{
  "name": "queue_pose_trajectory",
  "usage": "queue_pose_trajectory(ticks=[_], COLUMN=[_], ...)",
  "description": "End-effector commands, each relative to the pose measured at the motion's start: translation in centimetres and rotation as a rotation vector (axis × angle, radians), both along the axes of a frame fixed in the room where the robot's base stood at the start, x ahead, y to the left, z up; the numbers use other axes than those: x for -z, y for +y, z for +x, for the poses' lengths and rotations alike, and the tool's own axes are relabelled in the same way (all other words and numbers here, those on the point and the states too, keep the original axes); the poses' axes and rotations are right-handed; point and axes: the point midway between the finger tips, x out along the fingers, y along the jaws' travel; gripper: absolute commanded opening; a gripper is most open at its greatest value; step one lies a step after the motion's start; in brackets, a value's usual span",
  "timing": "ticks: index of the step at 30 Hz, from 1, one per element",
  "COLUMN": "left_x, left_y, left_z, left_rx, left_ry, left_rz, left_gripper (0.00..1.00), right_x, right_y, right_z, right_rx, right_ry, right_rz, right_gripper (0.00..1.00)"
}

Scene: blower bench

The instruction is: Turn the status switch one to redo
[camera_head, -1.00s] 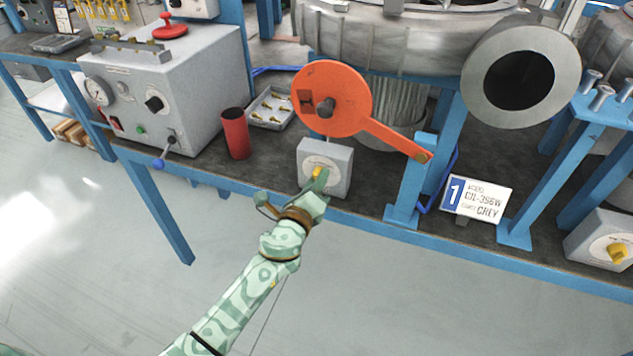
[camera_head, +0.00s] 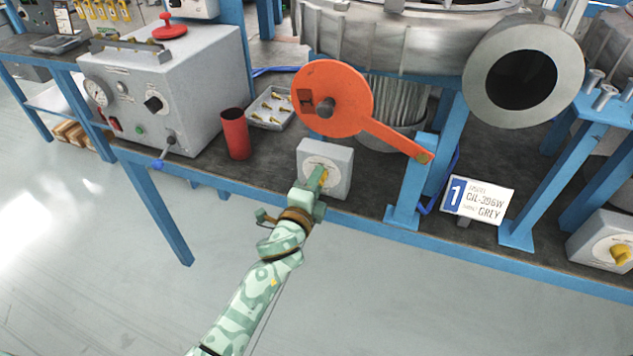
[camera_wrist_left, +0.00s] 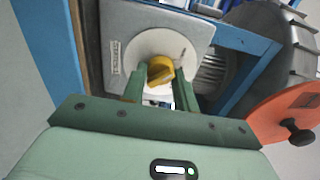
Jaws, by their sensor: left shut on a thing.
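My left gripper (camera_head: 322,180) is at the front of the box. In the left wrist view its two green fingers (camera_wrist_left: 160,88) are on either side of the yellow knob, shut on it. The knob is mostly hidden by the gripper in the head view. The dial's lettering is too small to read. My right gripper is out of view.
An orange disc with a lever arm (camera_head: 335,98) stands just behind and above the box. A red cup (camera_head: 234,134) and a tray of small brass parts (camera_head: 268,108) are to the left. Another switch box (camera_head: 606,240) is at far right.

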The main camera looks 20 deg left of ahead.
Motion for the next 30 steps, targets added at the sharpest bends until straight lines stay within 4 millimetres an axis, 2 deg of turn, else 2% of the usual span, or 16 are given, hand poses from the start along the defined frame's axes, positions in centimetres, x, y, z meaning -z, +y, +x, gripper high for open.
queue_pose_trajectory(ticks=[16, 17, 18, 19, 30], left_x=[0.2, 0.2, 0.19, 0.18, 0.02], left_y=[0.0, 0.0, 0.01, 0.01, 0.37], left_z=[-0.06, -0.06, -0.06, -0.05, -0.04], left_rx=[0.0, 0.0, 0.0, 0.0, 0.001], left_ry=[0.005, 0.005, 0.005, 0.004, 0.002], left_rz=[-0.027, -0.027, -0.026, -0.026, -0.024], left_gripper=[0.07, 0.38, 0.49, 0.51, 0.51], right_x=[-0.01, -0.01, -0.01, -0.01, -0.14], right_y=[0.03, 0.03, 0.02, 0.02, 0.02], right_z=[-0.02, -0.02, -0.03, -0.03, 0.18], right_rx=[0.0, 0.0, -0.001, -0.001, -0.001], right_ry=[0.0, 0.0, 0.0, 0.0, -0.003], right_rz=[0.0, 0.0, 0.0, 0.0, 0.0], right_gripper=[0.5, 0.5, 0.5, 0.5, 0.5])
